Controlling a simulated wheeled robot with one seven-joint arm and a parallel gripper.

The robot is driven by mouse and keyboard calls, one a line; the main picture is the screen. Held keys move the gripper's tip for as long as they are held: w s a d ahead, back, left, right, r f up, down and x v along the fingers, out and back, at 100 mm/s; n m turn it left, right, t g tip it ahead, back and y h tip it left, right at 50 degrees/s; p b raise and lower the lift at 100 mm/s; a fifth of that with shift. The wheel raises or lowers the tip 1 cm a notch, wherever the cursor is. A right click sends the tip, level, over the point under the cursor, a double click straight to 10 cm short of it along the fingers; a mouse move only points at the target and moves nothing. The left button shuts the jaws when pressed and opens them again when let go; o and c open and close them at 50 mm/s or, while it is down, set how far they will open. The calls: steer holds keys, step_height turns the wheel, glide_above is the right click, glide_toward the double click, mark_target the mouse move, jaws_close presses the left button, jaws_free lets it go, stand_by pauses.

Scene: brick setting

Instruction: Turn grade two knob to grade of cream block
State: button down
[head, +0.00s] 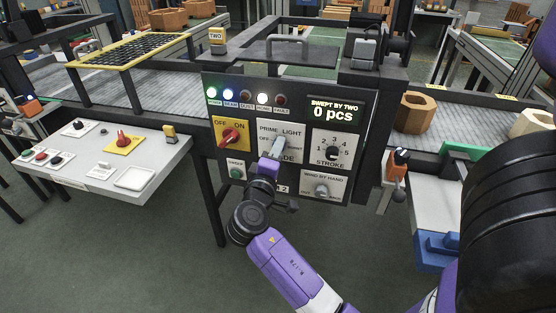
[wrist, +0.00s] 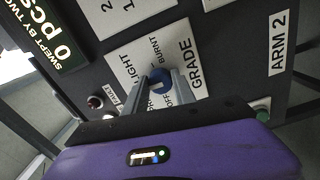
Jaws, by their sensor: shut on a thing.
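The grade knob (wrist: 161,77) is a small blue dial on a white plate (wrist: 122,62) marked PRIME, LIGHT, BURNT, OFF and GRADE. My gripper (wrist: 160,82) is shut on it, one grey finger on each side. In the head view my gripper (head: 277,148) is at this plate (head: 293,131) on the black ARM 2 panel and hides the knob. A pale mark shows on the knob, but I cannot tell which grade it points to.
A tan hollow hexagonal block (head: 415,113) stands left of the cream block. Beside the grade plate are the red OFF/ON switch (head: 230,136) and the STROKE dial (head: 331,151). The display (head: 335,110) reads "SWEPT BY TWO 0 pcs". A white control desk (head: 105,155) stands left.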

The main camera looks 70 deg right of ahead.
steer(key=m+b, duration=0.4)
steer(key=shift+f+m+b, duration=0.2)
steer(key=shift+m+b, duration=0.2)
stand_by(0.4)
steer(key=c, duration=1)
jaws_free()
steer(key=shift+r, duration=0.1)
steer(key=shift+c, duration=0.2)
steer(key=a, duration=0.7)
steer(key=shift+s+a+b, duration=0.3)
steer(key=shift+a, duration=0.1)
